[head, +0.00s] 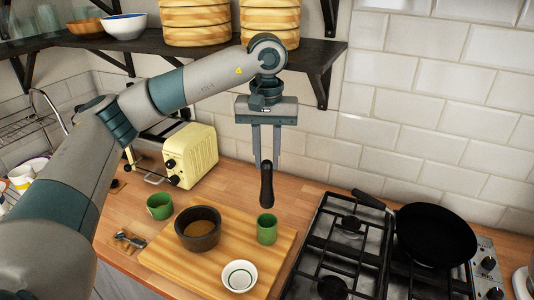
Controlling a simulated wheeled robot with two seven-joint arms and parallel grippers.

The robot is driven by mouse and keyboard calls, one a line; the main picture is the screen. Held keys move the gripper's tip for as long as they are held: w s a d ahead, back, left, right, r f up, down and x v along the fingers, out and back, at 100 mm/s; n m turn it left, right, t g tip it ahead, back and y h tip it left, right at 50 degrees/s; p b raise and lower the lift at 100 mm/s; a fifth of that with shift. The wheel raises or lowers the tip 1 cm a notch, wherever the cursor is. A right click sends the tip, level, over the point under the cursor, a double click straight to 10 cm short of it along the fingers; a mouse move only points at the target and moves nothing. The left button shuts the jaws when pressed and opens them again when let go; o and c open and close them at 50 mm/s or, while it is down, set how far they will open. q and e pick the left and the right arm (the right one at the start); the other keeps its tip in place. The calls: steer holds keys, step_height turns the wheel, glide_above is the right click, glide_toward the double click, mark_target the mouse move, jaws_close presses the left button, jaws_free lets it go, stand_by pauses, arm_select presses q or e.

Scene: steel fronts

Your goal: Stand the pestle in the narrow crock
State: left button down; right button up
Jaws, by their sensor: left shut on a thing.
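My left gripper (266,160) points down and is shut on the upper end of the dark pestle (266,188). The pestle hangs upright. In the head view its lower end shows just above the rim of a green cup-like vessel (267,231), which looks like the narrow crock. A small gap shows between them; the exact height and depth are hard to tell. The green vessel stands upright on the wooden board (167,262). My right gripper is not in view.
A dark wide bowl (197,242) with brown contents and a white bowl (239,277) are on the board. A green mug (160,206) and yellow toaster (190,155) stand behind left. The stove (345,250) with a black pan (436,235) is right. A shelf (320,52) hangs above.

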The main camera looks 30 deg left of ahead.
mark_target(267, 188)
arm_select(q)
steer(key=shift+f+b, duration=0.9)
steer(key=shift+f, duration=1.2)
steer(key=shift+f+b, duration=2.65)
steer(key=shift+f, duration=0.15)
steer(key=c, duration=1.4)
jaws_free()
steer(key=shift+c, duration=0.2)
